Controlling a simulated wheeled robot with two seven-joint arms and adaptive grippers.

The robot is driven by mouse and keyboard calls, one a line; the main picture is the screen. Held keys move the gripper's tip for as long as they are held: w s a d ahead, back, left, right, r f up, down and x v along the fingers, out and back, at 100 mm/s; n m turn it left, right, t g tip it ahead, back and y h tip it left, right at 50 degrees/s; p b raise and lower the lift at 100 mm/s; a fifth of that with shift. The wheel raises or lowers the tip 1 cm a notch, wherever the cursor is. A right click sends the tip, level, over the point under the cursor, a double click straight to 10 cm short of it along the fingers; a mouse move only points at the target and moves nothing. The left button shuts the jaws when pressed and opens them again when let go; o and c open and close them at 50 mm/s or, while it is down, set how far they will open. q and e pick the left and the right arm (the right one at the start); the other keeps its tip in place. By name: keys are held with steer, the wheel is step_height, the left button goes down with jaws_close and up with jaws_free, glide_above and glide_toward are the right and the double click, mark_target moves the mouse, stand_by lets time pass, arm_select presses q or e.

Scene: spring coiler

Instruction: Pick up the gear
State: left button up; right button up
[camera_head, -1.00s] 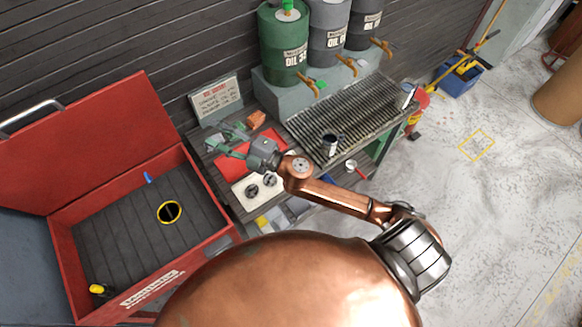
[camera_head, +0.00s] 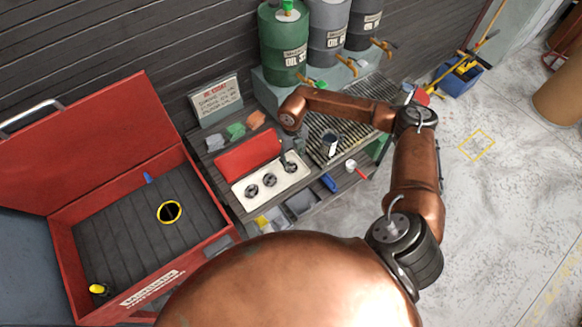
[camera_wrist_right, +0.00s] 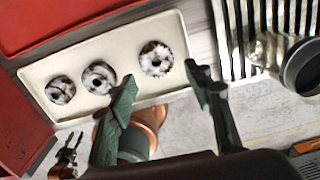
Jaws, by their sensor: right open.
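Three small dark, toothed rings, the gears, lie in a row on a white tray. In the head view the left gear (camera_head: 251,191) and the middle gear (camera_head: 269,180) are clear; the third is partly hidden by my right gripper (camera_head: 290,161). In the right wrist view I see the left gear (camera_wrist_right: 60,90), the middle gear (camera_wrist_right: 99,77) and the right gear (camera_wrist_right: 156,58) on the tray (camera_wrist_right: 122,52). My right gripper (camera_wrist_right: 163,76) is open and empty, with its fingers nearest the right gear.
A red box (camera_head: 248,153) lies behind the tray. A dark cup (camera_head: 331,144) stands on the grating to the right. Oil barrels (camera_head: 283,45) and taps stand behind. An open red chest (camera_head: 62,226) is at left. Open floor lies to the right.

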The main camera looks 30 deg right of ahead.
mark_target(291, 168)
steer(key=f, duration=0.6)
steer(key=shift+w+a+p, duration=0.15)
steer(key=shift+a+p, duration=0.05)
steer(key=shift+p, duration=0.15)
steer(key=shift+c, duration=0.2)
steer(key=c, duration=1.1)
steer(key=shift+o, duration=0.2)
steer(key=shift+r, duration=0.15)
